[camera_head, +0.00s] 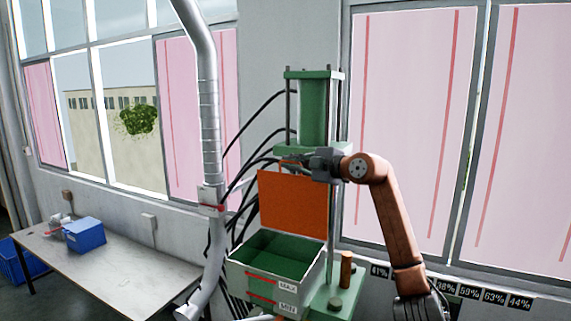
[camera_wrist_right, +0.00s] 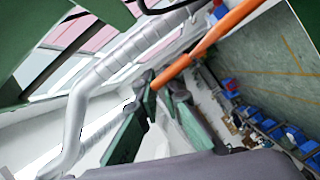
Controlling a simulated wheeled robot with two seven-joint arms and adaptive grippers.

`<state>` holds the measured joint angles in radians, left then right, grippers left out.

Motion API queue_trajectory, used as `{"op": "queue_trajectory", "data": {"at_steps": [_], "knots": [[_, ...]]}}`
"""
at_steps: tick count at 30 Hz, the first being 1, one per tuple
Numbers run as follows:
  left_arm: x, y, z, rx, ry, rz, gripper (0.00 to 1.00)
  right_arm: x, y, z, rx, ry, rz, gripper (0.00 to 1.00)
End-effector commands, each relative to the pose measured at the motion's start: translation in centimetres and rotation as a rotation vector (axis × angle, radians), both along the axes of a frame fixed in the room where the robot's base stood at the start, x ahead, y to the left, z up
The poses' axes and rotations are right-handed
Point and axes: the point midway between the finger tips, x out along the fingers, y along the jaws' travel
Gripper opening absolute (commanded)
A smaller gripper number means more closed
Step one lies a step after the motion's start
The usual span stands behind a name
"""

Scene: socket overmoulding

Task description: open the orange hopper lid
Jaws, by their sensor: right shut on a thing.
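The orange hopper lid (camera_head: 293,203) stands upright at the back of the hopper (camera_head: 285,275), whose open top shows a green, empty-looking inside. My right gripper (camera_head: 300,161) is at the lid's top edge, its arm coming in from the right. In the right wrist view the lid shows edge-on as an orange strip (camera_wrist_right: 210,42), and the right gripper's fingertips (camera_wrist_right: 162,84) are shut on its near end. My left gripper is not in view.
A green press frame (camera_head: 313,110) rises behind the lid, with black hoses to its left. A silver duct (camera_head: 209,120) stands left of the hopper. A brown cylinder (camera_head: 347,269) stands right of it. A table (camera_head: 120,280) with a blue bin (camera_head: 85,235) is at left.

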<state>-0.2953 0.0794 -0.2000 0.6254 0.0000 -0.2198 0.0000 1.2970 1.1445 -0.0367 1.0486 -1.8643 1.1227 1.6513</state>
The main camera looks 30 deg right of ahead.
Motion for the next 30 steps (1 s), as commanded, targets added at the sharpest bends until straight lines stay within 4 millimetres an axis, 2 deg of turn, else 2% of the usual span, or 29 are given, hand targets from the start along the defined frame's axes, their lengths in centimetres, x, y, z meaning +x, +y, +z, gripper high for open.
{"op": "queue_trajectory", "data": {"at_steps": [5,6,12,21,26,30], "knots": [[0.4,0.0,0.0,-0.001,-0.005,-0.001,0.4,0.1,0.0,-0.2,-0.003,0.004,0.0,0.0],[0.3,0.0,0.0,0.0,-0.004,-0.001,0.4,0.1,0.1,-0.2,-0.003,0.004,0.0,0.1],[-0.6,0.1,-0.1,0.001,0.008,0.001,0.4,0.1,0.1,-0.2,-0.002,0.003,0.0,0.24],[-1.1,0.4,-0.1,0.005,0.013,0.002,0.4,0.1,0.2,-0.1,-0.001,0.001,0.002,0.24],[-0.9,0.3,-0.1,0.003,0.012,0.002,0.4,-1.4,-0.4,0.1,-0.003,0.001,-0.002,0.24],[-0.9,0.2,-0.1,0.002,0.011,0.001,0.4,-4.1,-1.0,0.4,-0.004,0.002,-0.003,0.24]]}}
